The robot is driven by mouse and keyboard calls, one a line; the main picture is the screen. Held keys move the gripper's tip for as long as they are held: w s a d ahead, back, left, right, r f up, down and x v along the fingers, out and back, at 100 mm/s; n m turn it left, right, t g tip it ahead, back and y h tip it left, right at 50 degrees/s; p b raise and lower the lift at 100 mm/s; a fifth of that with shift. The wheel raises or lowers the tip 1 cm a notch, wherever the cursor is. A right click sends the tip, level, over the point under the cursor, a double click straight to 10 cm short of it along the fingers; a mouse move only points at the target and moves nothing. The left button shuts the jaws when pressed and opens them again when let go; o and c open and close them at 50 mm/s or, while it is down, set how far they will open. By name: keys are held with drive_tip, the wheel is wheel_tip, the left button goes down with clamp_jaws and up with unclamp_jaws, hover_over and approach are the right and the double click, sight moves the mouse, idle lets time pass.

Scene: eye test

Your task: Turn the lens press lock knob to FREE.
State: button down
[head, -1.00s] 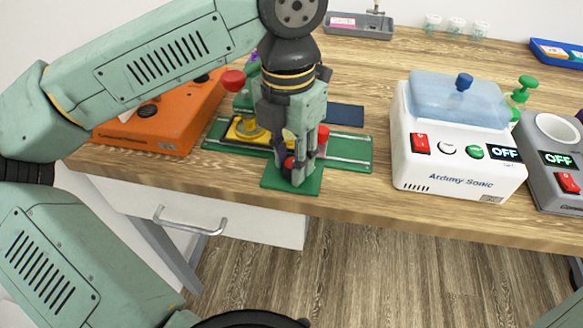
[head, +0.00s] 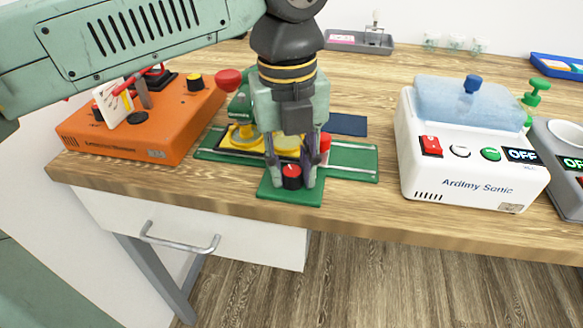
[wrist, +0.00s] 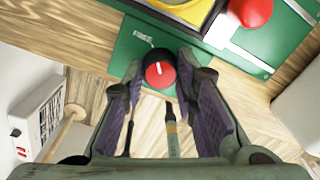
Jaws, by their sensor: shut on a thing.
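The lens press (head: 347,156) has a green base with metal rails and a yellow carriage (head: 240,140). Its lock knob (head: 291,170) is black with a red top and stands on the green front plate. My gripper (head: 291,182) points down with one finger on each side of the knob, shut on it. In the wrist view the knob (wrist: 159,74) sits between the fingertips (wrist: 160,82). A white pointer line on its top points towards a small pale label on the plate, too small to read. The press's red ball handle (head: 228,79) is at upper left.
An orange device (head: 150,122) stands left of the press, and a white ultrasonic cleaner (head: 465,165) stands to the right. A red knob (head: 325,142) is close beside the right finger. The wooden table's front edge lies just before the green plate. A drawer (head: 200,225) is below.

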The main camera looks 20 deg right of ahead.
sight(289, 172)
drive_tip(key=shift+n, duration=1)
drive_tip(key=c, duration=1.6)
unclamp_jaws()
drive_tip(key=shift+o, duration=0.2)
drive_tip(key=shift+r, duration=0.1)
wheel_tip(289, 172, up, 12)
drive_tip(key=shift+a, duration=0.2)
